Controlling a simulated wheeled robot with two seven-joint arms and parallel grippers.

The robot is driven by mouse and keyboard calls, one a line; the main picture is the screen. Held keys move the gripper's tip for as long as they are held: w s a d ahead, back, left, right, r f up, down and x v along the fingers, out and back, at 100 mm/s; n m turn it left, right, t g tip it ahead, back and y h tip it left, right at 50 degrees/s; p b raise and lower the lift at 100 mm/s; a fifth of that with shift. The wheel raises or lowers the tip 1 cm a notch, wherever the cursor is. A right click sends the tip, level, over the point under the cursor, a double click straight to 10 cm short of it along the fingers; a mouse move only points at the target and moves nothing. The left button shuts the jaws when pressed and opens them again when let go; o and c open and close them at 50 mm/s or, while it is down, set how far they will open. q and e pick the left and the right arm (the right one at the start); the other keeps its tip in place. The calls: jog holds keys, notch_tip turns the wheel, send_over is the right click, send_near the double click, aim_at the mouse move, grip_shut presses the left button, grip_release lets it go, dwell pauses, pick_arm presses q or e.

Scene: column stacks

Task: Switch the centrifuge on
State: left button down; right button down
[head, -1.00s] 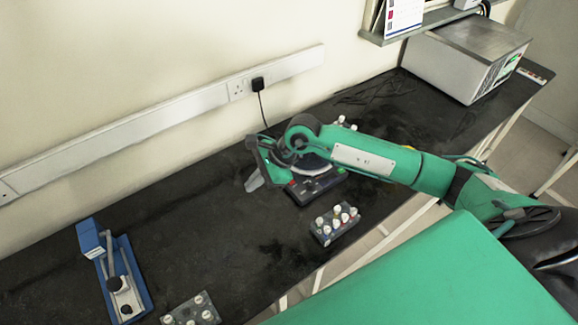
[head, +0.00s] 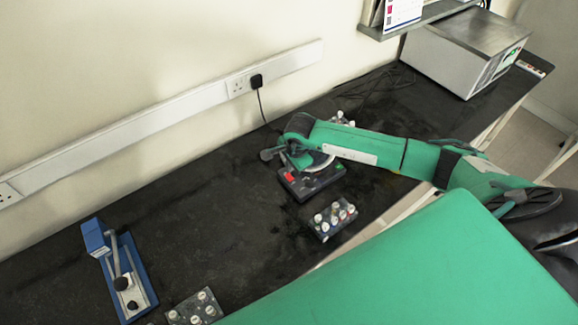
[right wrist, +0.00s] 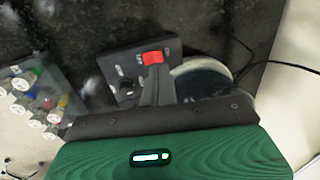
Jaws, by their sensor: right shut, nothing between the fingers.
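The centrifuge (head: 329,181) is a dark, low box with a pale round top, on the black bench in the middle of the head view. Its red switch (head: 290,176) shows at its left front; in the right wrist view the red switch (right wrist: 152,58) sits on a dark panel beside a black knob (right wrist: 127,88). My right gripper (right wrist: 154,74) is shut and empty, with its fingertips at the near edge of the switch; I cannot tell whether they touch. The gripper and arm hide part of the centrifuge. My left gripper is not in view.
A rack of capped vials (head: 332,219) stands just in front of the centrifuge, another (head: 195,308) at the front left. A blue lever device (head: 137,285) is at left. A large grey box unit (head: 447,60) stands at the far right. The left-middle bench is clear.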

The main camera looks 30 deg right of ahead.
aim_at(288, 175)
jog(key=shift+p+x, duration=0.7)
jog(key=shift+x, duration=1.3)
